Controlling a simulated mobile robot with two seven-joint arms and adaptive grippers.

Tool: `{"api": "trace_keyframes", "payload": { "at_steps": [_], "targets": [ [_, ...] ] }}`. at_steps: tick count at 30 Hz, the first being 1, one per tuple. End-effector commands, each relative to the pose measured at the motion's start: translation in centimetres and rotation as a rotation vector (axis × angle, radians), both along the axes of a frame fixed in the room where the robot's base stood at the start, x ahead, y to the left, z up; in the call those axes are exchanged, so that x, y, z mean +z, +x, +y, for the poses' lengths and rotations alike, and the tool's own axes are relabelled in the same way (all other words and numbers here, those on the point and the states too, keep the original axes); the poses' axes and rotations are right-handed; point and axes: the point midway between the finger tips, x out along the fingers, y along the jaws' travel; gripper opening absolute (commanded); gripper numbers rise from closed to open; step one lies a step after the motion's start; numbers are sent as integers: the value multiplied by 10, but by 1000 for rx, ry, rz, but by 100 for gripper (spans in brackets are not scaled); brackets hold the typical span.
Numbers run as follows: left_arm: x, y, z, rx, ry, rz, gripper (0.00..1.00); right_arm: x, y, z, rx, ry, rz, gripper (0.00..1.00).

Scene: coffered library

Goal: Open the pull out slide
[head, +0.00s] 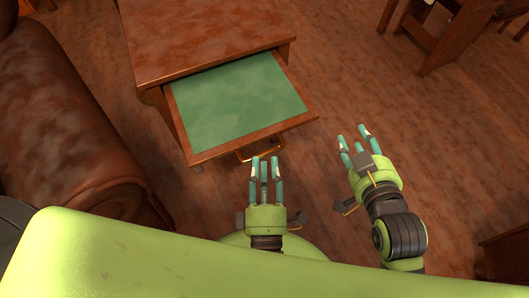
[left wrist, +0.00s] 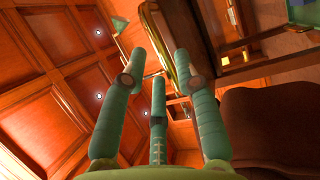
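The pull-out slide (head: 236,103), a wood-framed panel with a green top, stands well out from the front of the wooden desk (head: 205,35). A brass handle (head: 259,149) is on its front edge. My left gripper (head: 264,160) is open just in front of the handle, fingers pointing towards it; I cannot tell whether they touch. In the left wrist view, the left gripper's fingers (left wrist: 160,62) are spread with nothing clearly held between them. My right gripper (head: 355,136) is open and empty, to the right of the slide over the floor.
A brown leather sofa (head: 75,130) stands close on the left of the desk. A wooden chair (head: 435,45) is at the upper right, and a dark wooden piece (head: 503,258) is at the lower right. The floor right of the slide is clear.

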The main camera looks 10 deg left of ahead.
Motion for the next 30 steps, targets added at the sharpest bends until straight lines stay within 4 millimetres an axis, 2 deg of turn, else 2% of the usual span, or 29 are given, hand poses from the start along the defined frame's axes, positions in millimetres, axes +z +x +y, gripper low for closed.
{"api": "trace_keyframes", "payload": {
  "at_steps": [1,6,14,23,26,30],
  "targets": [
    [-2,-9,-2,-3,0,3,31,0,0,0,0,0,0,40],
    [-5,-29,-6,-1,0,1,31,0,0,0,0,-1,0,40],
    [-7,-41,-9,-2,-2,2,31,0,0,0,-1,-1,1,40],
    [-7,-39,-10,-4,-3,5,31,0,0,0,-1,-1,1,40],
    [-5,-31,-8,-2,-3,4,31,0,0,0,-1,-1,1,40],
    [0,-9,-3,1,-5,-2,31,0,0,0,-1,-1,1,40]
  ]
}}
